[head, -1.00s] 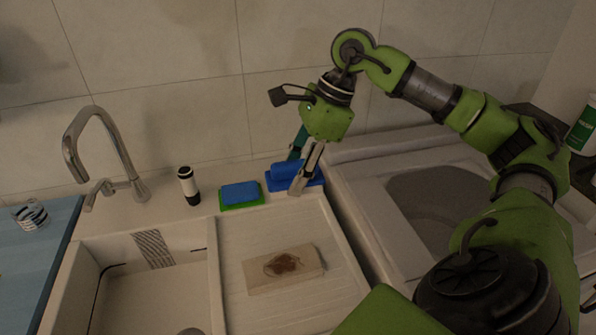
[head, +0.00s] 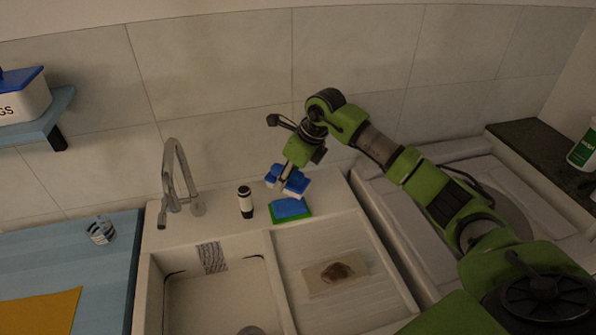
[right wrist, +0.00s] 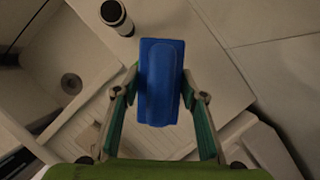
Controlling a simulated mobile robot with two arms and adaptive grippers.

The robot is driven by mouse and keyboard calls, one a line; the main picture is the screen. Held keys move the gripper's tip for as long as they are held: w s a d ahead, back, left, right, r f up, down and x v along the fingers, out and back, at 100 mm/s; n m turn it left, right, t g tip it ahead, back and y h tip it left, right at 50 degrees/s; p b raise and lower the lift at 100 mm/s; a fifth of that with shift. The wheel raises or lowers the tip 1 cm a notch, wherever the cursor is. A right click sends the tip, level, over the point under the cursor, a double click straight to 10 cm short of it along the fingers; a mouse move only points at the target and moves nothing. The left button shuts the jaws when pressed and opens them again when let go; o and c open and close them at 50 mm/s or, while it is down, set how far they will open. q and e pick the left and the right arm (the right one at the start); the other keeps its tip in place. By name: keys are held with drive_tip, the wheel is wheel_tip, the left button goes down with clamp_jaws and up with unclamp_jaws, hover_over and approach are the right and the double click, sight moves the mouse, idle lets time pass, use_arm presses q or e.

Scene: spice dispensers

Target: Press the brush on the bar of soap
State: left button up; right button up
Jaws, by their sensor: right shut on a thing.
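The blue brush (head: 295,184) has a blue handle and a pale underside. My right gripper (head: 284,186) is shut on it and holds it above the back ledge of the sink. In the right wrist view the brush (right wrist: 161,85) lies between the two fingers of this gripper (right wrist: 160,92). The bar of soap (head: 291,208) is blue and sits on a green base (head: 308,214), just below the brush in the head view. The brush appears raised and apart from the soap. In the wrist view the brush hides most of the soap. My left gripper is out of view.
A black-and-white cylinder (head: 245,202) stands left of the soap, and the faucet (head: 187,187) is farther left. A stained pale board (head: 318,285) lies on the drainboard (head: 385,295). The sink basin (head: 205,305) is at front left.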

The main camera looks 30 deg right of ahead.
drive_tip(key=shift+d+f, duration=0.1)
drive_tip(key=shift+f, duration=0.3)
drive_tip(key=shift+d+f+b, duration=0.1)
drive_tip(key=shift+f+b, duration=0.3)
drive_tip(key=shift+b, duration=0.05)
wheel_tip(320, 180, down, 3)
drive_tip(key=shift+f+b, duration=0.2)
drive_tip(key=shift+b, duration=0.8)
drive_tip(key=shift+f, duration=0.5)
use_arm(q)
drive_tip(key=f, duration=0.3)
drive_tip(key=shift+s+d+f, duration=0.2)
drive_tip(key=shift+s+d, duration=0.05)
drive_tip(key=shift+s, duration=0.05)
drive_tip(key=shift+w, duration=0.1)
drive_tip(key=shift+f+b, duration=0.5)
drive_tip(key=shift+b, duration=0.3)
use_arm(e)
drive_tip(key=shift+s+f, duration=0.1)
drive_tip(key=shift+f, duration=0.5)
